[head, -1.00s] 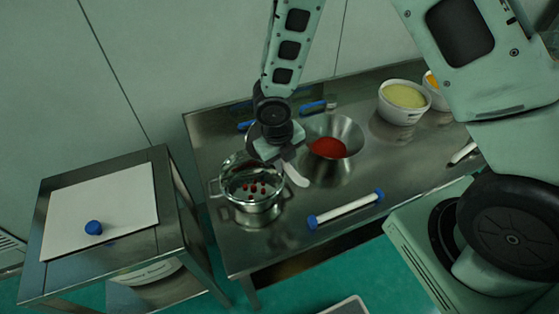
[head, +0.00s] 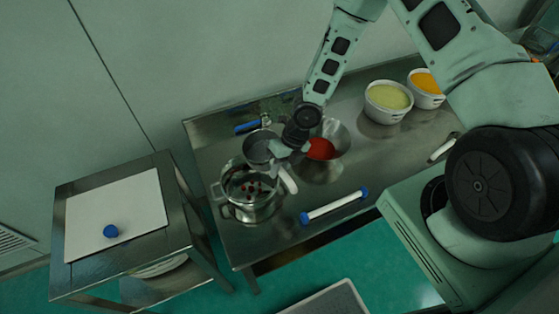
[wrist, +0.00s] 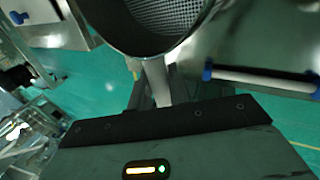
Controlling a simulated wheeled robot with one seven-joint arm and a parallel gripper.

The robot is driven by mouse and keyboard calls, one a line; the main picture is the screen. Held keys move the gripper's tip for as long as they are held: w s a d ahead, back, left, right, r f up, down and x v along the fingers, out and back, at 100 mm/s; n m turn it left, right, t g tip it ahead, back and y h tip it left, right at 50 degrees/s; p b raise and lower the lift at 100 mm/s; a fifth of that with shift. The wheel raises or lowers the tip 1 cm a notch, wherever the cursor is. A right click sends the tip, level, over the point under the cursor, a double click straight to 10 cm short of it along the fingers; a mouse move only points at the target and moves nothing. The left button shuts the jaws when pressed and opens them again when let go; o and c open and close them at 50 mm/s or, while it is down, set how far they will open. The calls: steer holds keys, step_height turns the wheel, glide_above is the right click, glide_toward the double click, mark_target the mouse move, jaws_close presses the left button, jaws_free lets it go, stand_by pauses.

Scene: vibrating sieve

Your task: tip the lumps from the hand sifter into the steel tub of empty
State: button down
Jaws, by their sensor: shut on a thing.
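The hand sifter (head: 259,146) is a round, dark mesh pan. My gripper (head: 284,149) is shut on its handle, which also shows in the wrist view (wrist: 157,82). The sifter is held at the back edge of a shiny steel tub (head: 236,208), with a gap I cannot judge. Several red lumps (head: 250,188) show inside the tub. In the wrist view the visible part of the mesh (wrist: 165,15) looks bare; the rest is cut off by the frame.
A steel bowl (head: 338,140) of red powder stands right of my gripper. A blue-ended roller (head: 333,206) lies at the front. White bowls of yellow (head: 388,117) and orange (head: 427,102) stand back right. A side table (head: 150,190) with a blue knob (head: 111,231) is left.

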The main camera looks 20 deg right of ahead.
steer(key=shift+s+f+y, duration=0.1)
steer(key=shift+y, duration=0.2)
steer(key=shift+d+y, duration=0.1)
steer(key=shift+y, duration=0.2)
steer(key=shift+f+y+b, duration=0.1)
steer(key=shift+y+b, duration=0.2)
steer(key=shift+b, duration=0.15)
steer(key=shift+y, duration=0.3)
